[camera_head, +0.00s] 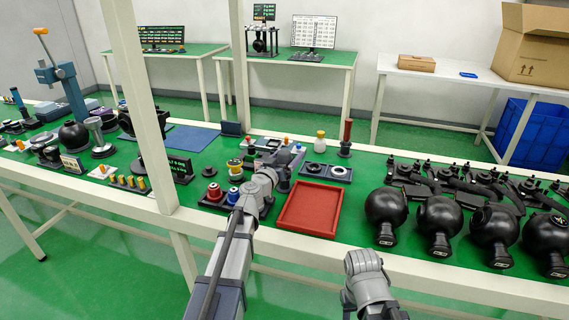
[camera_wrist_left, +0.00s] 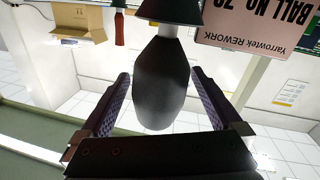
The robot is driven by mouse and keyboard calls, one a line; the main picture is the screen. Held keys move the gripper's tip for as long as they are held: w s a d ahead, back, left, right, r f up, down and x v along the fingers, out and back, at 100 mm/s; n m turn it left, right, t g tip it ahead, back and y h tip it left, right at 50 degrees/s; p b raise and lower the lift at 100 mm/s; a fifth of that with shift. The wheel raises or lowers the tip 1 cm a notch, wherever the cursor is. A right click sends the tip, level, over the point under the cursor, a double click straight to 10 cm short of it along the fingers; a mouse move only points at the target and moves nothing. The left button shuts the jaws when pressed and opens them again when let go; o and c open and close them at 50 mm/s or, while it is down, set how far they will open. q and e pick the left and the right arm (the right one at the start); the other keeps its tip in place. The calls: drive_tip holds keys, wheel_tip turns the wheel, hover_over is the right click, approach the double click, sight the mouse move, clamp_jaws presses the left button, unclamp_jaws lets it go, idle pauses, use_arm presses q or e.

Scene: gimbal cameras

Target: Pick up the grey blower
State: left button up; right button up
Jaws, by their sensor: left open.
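A dark grey, rounded bulb-shaped body that looks like the grey blower (camera_wrist_left: 162,85) fills the middle of the left wrist view, which is upside down. It has a pale collar and a black part beyond it at the picture's top. My left gripper (camera_wrist_left: 165,100) is open, with one finger on each side of the bulb and visible gaps between. In the head view my left gripper (camera_head: 284,157) is over the bench, behind the red tray; the blower is not clearly seen there. Only part of my right arm shows at the bottom; its gripper is not seen.
A red tray (camera_head: 309,208) lies in front of the gripper. Red and blue spools (camera_head: 214,191) stand to its left. A dark holder with two discs (camera_head: 326,171) and a red-handled tool (camera_head: 346,137) are to the right. Several black round-bodied items (camera_head: 438,222) crowd the right side.

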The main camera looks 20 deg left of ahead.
use_arm(q)
drive_tip(key=shift+w+d, duration=0.1)
drive_tip(key=shift+w, duration=0.45)
drive_tip(key=shift+s, duration=0.1)
drive_tip(key=shift+c, duration=0.4)
drive_tip(key=c, duration=1.5)
